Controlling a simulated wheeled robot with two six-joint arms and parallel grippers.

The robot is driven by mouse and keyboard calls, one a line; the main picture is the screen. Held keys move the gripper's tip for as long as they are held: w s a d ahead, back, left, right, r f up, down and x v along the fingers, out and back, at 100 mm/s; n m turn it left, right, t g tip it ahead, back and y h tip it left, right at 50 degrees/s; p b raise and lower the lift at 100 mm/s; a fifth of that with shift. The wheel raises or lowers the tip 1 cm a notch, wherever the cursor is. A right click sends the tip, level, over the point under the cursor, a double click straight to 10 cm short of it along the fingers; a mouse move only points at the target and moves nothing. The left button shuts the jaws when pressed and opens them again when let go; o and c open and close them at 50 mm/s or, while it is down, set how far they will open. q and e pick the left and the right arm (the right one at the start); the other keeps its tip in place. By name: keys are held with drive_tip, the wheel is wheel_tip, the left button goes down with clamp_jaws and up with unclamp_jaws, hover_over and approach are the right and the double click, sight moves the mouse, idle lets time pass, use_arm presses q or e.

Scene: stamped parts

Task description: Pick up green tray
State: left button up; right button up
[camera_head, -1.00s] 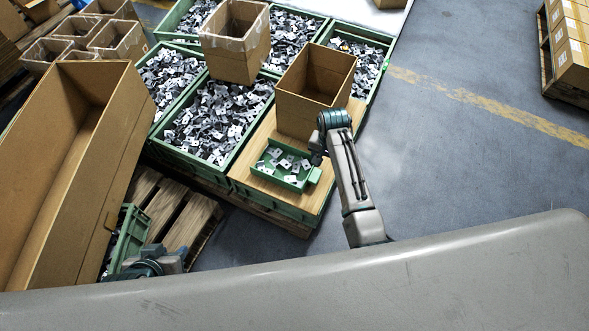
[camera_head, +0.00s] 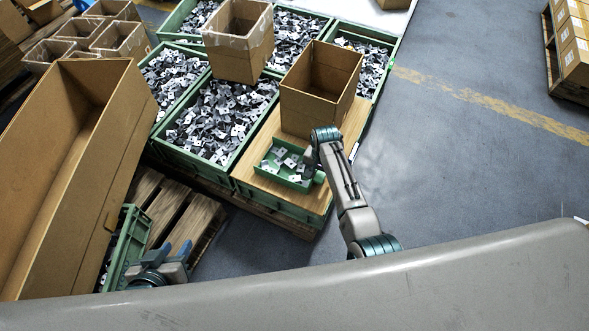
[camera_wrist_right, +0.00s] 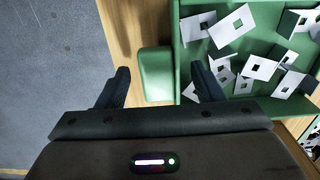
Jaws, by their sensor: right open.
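The green tray (camera_head: 291,183) sits on a wooden board and holds several grey stamped parts. In the right wrist view the tray (camera_wrist_right: 184,62) is at the upper right, with its green end tab (camera_wrist_right: 155,75) sticking out. My right gripper (camera_wrist_right: 160,68) is open, with one finger on each side of the tab; I cannot tell whether either touches it. In the head view my right gripper (camera_head: 309,166) is over the tray's right end, its fingers mostly hidden. My left gripper (camera_head: 176,246) is open and empty at the lower left.
An open cardboard box (camera_head: 318,88) stands on the board just behind the tray. Green bins (camera_head: 237,152) full of stamped parts lie behind and to the left. A large cardboard box (camera_head: 120,150) stands at left.

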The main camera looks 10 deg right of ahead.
drive_tip(key=shift+f, duration=0.3)
drive_tip(key=c, duration=1.3)
drive_tip(key=shift+r, duration=0.1)
